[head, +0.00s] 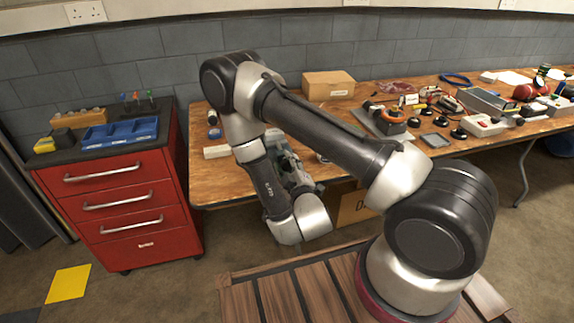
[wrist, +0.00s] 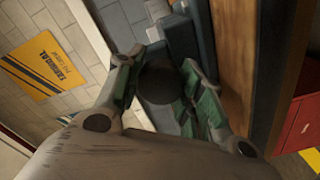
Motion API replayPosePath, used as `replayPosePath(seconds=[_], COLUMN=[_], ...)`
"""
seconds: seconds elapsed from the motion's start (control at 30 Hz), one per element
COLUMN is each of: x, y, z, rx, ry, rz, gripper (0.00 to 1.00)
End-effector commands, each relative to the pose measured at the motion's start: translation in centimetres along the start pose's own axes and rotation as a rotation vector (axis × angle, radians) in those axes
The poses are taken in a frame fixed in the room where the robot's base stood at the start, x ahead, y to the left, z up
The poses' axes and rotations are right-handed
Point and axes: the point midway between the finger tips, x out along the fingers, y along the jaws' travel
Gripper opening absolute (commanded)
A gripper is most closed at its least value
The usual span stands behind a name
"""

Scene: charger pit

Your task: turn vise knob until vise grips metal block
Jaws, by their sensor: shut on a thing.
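The vise (head: 284,152) stands at the front edge of the wooden workbench, largely hidden behind my arm in the head view. In the wrist view its blue-grey body (wrist: 199,35) runs up and away from my gripper. The dark round vise knob (wrist: 160,84) sits between the two green-padded fingers of my gripper (wrist: 163,72), which is shut on it. In the head view my gripper (head: 299,181) is at the vise's near end and partly hidden by my wrist. I cannot make out the metal block or the vise jaws in either view.
The workbench (head: 222,177) carries a wooden box (head: 328,86) behind the vise and many tools and parts to the right. A red drawer cabinet (head: 118,205) with a blue tray (head: 120,132) stands left. A cardboard box (head: 355,206) is under the bench.

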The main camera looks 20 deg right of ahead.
Motion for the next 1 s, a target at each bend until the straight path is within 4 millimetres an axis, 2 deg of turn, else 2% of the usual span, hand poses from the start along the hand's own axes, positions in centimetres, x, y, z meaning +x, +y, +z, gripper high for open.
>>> replayPosePath(seconds=[1.0], x=[-0.07], y=[0.09], z=[0.24], rx=[0.961], ry=[-0.005], rz=[-0.002], gripper=[0.13])
